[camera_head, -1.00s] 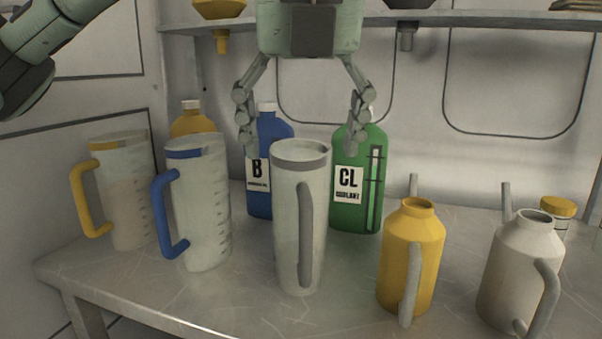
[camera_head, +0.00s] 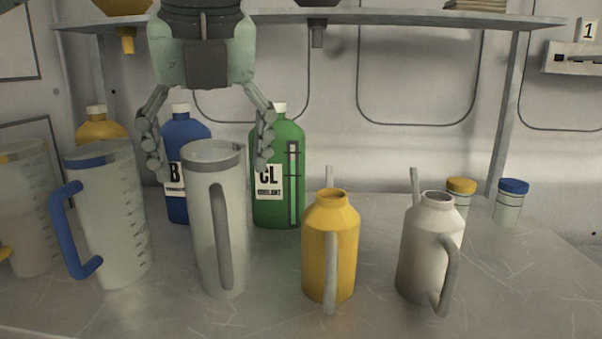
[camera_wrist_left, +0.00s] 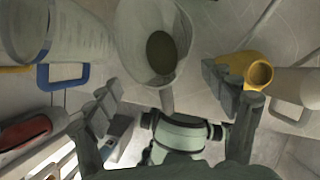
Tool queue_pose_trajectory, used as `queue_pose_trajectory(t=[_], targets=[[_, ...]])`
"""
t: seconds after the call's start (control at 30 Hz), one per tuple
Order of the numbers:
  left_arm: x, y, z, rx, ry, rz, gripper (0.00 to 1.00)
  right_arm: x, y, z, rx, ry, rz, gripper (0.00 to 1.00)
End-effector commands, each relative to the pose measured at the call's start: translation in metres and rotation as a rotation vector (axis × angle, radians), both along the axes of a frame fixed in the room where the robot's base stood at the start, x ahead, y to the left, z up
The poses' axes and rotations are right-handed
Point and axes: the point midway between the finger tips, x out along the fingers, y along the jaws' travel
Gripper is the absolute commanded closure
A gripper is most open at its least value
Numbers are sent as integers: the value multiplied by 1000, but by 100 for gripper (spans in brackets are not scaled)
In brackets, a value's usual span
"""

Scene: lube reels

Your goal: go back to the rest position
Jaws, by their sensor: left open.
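My left gripper (camera_head: 209,172) hangs from the top of the head view. It is open and empty, with one finger on each side of the rim of a tall translucent pitcher (camera_head: 213,245) with a grey handle. I see no finger touching it, but the depth gap is hard to tell. In the left wrist view the same pitcher (camera_wrist_left: 185,35) shows beyond and between the spread fingers of the left gripper (camera_wrist_left: 168,108). The pitcher stands upright on the grey table (camera_head: 505,290). My right gripper is not in view.
A blue-handled jug (camera_head: 115,225) stands close left of the pitcher. Blue (camera_head: 190,140) and green (camera_head: 270,140) bottles stand behind. A yellow can (camera_head: 330,245) and a pale can (camera_head: 425,250) are to the right. A shelf (camera_head: 400,18) runs above. The table's front right is clear.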

Motion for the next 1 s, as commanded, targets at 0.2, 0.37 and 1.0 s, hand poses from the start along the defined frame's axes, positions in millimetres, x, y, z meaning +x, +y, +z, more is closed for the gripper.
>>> queue_pose_trajectory(t=[0.2,0.37,1.0], targets=[[16,7,-42,2,3,1,17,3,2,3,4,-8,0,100],[25,10,-66,1,1,-1,17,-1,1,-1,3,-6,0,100],[24,9,-26,1,-1,-1,17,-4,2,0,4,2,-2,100]])
